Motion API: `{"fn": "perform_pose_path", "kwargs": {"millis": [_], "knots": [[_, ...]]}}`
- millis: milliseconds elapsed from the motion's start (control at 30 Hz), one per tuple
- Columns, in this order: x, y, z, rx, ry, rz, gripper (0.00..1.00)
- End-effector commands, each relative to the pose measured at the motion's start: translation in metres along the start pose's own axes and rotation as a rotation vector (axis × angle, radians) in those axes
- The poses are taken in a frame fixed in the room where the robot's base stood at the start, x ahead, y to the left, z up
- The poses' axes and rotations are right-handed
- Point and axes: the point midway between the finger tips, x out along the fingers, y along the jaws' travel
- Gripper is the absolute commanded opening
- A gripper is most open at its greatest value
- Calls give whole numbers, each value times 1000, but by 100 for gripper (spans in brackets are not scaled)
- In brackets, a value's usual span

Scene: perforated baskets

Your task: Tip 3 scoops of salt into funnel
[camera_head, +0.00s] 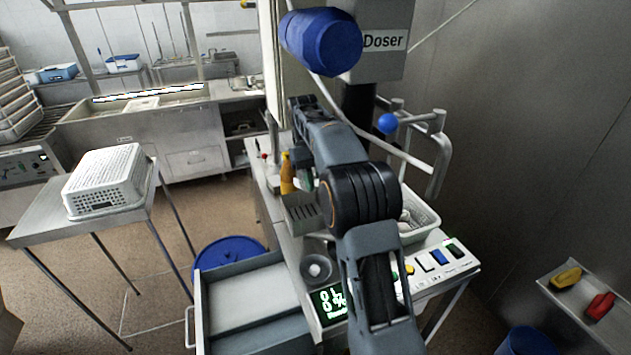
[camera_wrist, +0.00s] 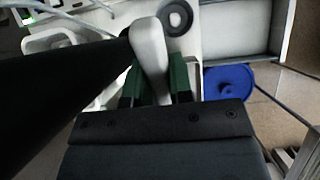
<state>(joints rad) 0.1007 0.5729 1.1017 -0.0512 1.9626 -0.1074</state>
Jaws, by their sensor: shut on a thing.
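My gripper (camera_wrist: 155,82) has green fingers and is shut on the pale handle of what looks like the scoop (camera_wrist: 150,50). The far end of the scoop is out of clear sight, so I cannot tell if it holds salt. In the head view my own arm mostly hides the gripper.
A yellow bottle (camera_head: 287,174) and a grey slotted holder (camera_head: 302,213) stand left of my arm. The Doser machine (camera_head: 384,45) rises behind. A blue-lidded drum (camera_head: 229,252) and open drawer (camera_head: 245,285) are left. A white perforated basket (camera_head: 105,180) sits on a side table.

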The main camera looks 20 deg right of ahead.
Motion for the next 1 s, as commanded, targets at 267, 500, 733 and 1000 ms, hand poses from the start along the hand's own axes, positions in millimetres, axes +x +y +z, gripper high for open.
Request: {"fn": "perform_pose_path", "kwargs": {"millis": [267,500,733,1000], "knots": [[0,0,0,0,1,0,0],[1,0,0,0,5,0,0],[8,0,-1,0,42,0,0],[14,0,0,0,91,0,0]]}}
